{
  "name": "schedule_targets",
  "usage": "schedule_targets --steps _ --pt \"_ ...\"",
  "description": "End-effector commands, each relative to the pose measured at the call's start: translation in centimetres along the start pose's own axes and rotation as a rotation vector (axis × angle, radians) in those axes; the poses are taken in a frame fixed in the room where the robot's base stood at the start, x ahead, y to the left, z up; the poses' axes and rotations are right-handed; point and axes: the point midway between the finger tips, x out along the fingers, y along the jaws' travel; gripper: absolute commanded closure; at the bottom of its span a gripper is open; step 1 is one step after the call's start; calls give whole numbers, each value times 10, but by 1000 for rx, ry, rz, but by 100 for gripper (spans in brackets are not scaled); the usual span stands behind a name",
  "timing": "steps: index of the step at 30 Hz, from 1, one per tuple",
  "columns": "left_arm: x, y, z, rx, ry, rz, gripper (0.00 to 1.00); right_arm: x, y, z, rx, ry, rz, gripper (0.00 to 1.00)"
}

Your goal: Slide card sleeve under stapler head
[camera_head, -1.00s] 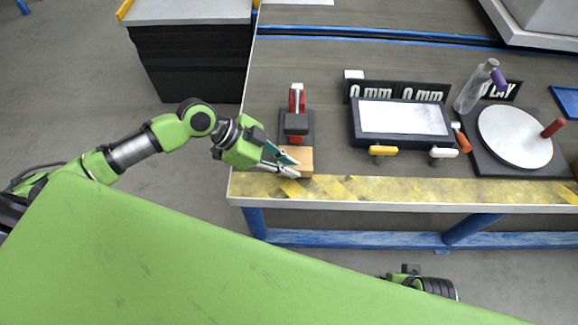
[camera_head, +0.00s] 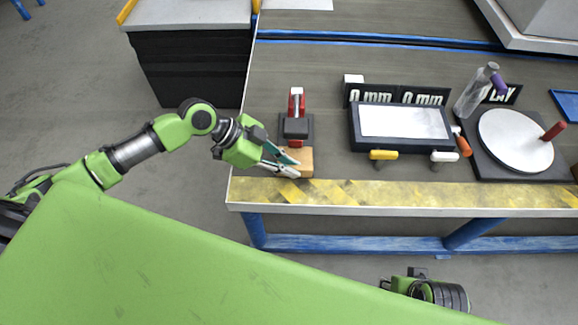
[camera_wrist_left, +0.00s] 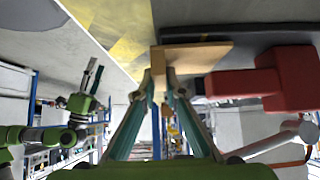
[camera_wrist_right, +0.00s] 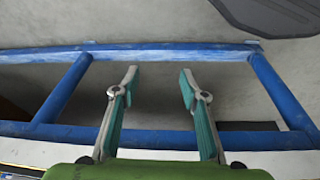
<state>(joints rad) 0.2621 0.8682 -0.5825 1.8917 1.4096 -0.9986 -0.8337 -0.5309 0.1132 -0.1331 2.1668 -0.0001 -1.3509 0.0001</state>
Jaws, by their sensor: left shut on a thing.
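The tan card sleeve (camera_head: 304,158) is at the table's front left, just in front of the stapler (camera_head: 296,118). The stapler has a red arm and a dark head and base. My left gripper (camera_head: 294,168) is shut on the sleeve's near part. In the left wrist view the sleeve (camera_wrist_left: 192,57) shows between the fingertips (camera_wrist_left: 160,84), with the red stapler (camera_wrist_left: 275,82) to its right. I cannot tell whether the sleeve touches the table or the stapler base. My right gripper (camera_wrist_right: 158,82) is open and empty in the right wrist view, off the table.
A dark device with a pale plate (camera_head: 404,122) and yellow and white handles stands right of the stapler. Further right are a clear bottle (camera_head: 468,96) and a round white plate (camera_head: 515,138) on a dark base. The yellow-marked front strip (camera_head: 400,190) is clear.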

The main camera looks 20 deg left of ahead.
Motion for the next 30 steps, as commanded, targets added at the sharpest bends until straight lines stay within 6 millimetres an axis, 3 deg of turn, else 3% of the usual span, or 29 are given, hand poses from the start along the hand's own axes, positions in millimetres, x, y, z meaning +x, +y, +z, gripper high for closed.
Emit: schedule_targets --steps 30 --pt "2 -14 2 1 0 0 100 -24 1 -3 1 9 2 60"
